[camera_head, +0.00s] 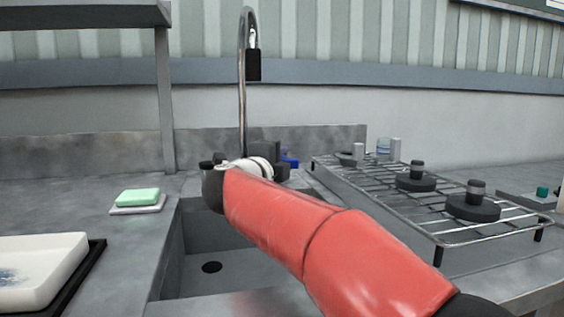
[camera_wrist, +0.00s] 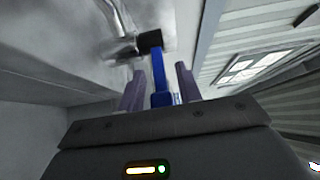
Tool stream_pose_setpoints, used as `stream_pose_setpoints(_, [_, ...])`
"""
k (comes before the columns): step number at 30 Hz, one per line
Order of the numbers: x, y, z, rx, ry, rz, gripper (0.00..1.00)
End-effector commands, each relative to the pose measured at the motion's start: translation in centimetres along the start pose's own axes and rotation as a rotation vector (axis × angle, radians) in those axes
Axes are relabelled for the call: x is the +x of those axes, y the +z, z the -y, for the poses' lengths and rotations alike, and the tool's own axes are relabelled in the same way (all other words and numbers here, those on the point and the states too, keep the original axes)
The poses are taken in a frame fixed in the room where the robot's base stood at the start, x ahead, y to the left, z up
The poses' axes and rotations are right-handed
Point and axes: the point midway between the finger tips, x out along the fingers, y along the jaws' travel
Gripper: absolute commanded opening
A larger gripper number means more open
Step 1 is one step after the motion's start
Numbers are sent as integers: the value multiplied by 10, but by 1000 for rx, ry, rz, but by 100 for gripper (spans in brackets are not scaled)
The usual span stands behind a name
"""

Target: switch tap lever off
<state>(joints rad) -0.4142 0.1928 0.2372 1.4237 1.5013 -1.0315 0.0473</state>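The tap's tall curved metal spout (camera_head: 242,100) rises behind the sink in the head view. In the wrist view, the blue tap lever (camera_wrist: 159,72) extends from the black tap fitting (camera_wrist: 150,41) toward my gripper (camera_wrist: 160,68). The two purple-grey fingers stand apart, one on each side of the lever, with visible gaps between. The gripper is open and does not appear to touch the lever. In the head view, my red arm reaches over the sink and hides most of the gripper and tap base; a bit of blue (camera_head: 289,159) shows beside them.
The sink basin (camera_head: 205,252) lies under my arm. A wire rack (camera_head: 440,205) with dark round weights stands on the right. A green sponge (camera_head: 138,195) on a small dish and a white tray (camera_head: 45,262) are on the left. A post (camera_head: 165,100) carries a shelf at upper left.

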Motion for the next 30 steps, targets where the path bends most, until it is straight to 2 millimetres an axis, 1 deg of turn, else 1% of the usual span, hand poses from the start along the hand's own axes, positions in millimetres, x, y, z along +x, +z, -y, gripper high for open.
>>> stream_pose_setpoints(3, [0, 0, 0, 0, 0, 0, 33])
stream_pose_setpoints(9, [0, 0, 0, 0, 0, 0, 7])
stream_pose_setpoints(11, [0, 0, 0, 0, 0, -1, 0])
stream_pose_setpoints(18, [0, 1, 0, -1, 1, -6, 0])
stream_pose_setpoints(25, [-2, 8, 2, -2, 4, -107, 0])
stream_pose_setpoints(30, [-4, 8, 0, -1, 1, -141, 0])
